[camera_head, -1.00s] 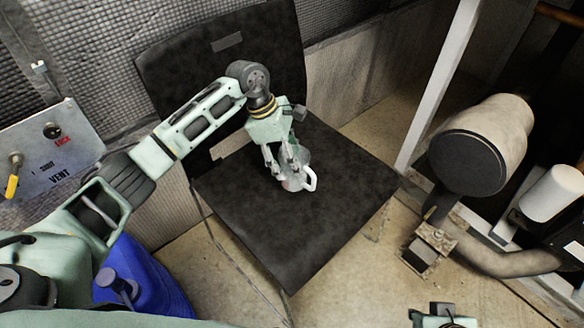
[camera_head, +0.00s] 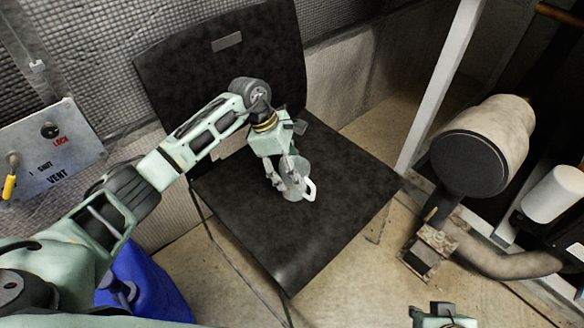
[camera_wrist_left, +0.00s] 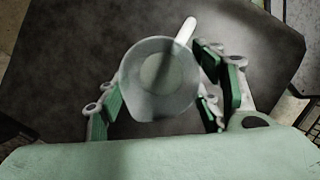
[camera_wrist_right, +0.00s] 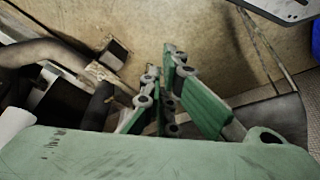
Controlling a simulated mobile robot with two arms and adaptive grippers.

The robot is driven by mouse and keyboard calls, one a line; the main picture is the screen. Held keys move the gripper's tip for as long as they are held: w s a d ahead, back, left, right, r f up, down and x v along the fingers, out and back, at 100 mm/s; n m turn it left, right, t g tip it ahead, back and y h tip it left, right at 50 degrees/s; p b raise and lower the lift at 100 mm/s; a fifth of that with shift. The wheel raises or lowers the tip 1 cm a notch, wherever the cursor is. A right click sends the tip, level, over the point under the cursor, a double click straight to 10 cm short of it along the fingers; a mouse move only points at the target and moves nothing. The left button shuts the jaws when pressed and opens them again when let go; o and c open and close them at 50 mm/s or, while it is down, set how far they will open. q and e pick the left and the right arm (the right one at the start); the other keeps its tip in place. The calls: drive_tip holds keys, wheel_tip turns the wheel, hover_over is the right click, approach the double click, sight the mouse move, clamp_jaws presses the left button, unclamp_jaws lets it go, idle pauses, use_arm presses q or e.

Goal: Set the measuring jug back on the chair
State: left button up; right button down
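The measuring jug (camera_head: 297,167) is a small translucent cup with a white handle. It is upright over the seat of the black chair (camera_head: 325,225); I cannot tell for sure whether its base touches the seat. My left gripper (camera_head: 283,176) has its fingers on both sides of the jug and appears shut on it. In the left wrist view I look down into the jug (camera_wrist_left: 160,78), with its handle pointing up and right. My right gripper (camera_wrist_right: 160,85) is empty, its fingers close together, above the floor; only its top shows at the bottom of the head view.
A blue container (camera_head: 140,285) stands at the lower left. A valve panel (camera_head: 50,148) is on the left wall. A capped pipe (camera_head: 480,150) and a white post (camera_head: 437,85) stand right of the chair. The seat around the jug is clear.

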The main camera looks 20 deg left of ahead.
use_arm(q)
drive_tip(key=o, duration=0.4)
drive_tip(key=shift+c, duration=0.2)
